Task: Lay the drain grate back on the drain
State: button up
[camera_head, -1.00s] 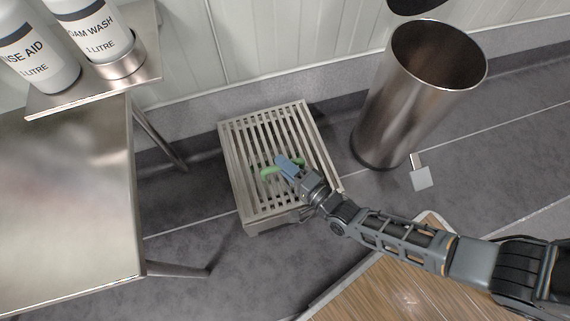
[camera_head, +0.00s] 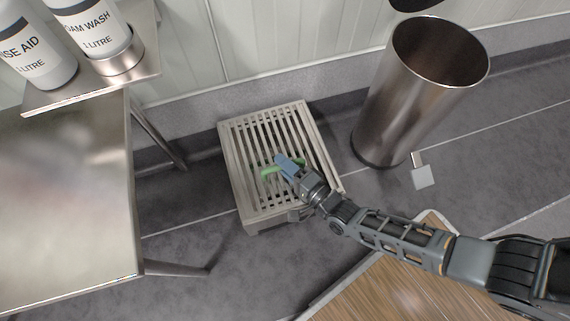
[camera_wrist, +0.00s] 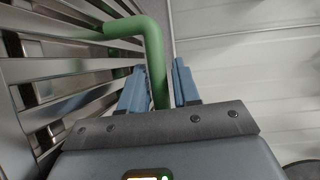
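The drain grate (camera_head: 262,143) is a grey metal slatted panel with a green handle (camera_head: 268,173). In the head view it appears flat on top of a low box-like frame (camera_head: 262,224) on the floor by the wall. I cannot tell the drain opening apart beneath it. My gripper (camera_head: 285,164) is over the middle of the grate, at the handle. In the wrist view, the blue fingers (camera_wrist: 160,85) stand on either side of the green handle bar (camera_wrist: 153,50). A gap shows between the bar and the right finger. The slats (camera_wrist: 60,60) fill the left side.
A tall metal bin (camera_head: 415,95) stands right of the grate. A steel table (camera_head: 65,205) and a shelf with bottles (camera_head: 100,35) are at left. A small grey plate (camera_head: 422,176) lies on the floor by the bin. A wooden board (camera_head: 385,285) is at the bottom.

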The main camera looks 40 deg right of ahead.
jog(key=o, duration=0.4)
jog(key=shift+c, duration=0.2)
jog(key=shift+s+f, duration=0.1)
jog(key=shift+f, duration=0.1)
jog(key=shift+s+d+r+p, duration=0.2)
jog(key=shift+s+p, duration=0.15)
jog(key=shift+s, duration=0.9)
jog(key=shift+s+d+r+p, duration=0.1)
jog(key=shift+s+d+p, duration=0.25)
jog(key=shift+s, duration=0.95)
jog(key=shift+s+d+r+p, duration=0.1)
jog(key=shift+s+p, duration=0.3)
jog(key=shift+s, duration=0.85)
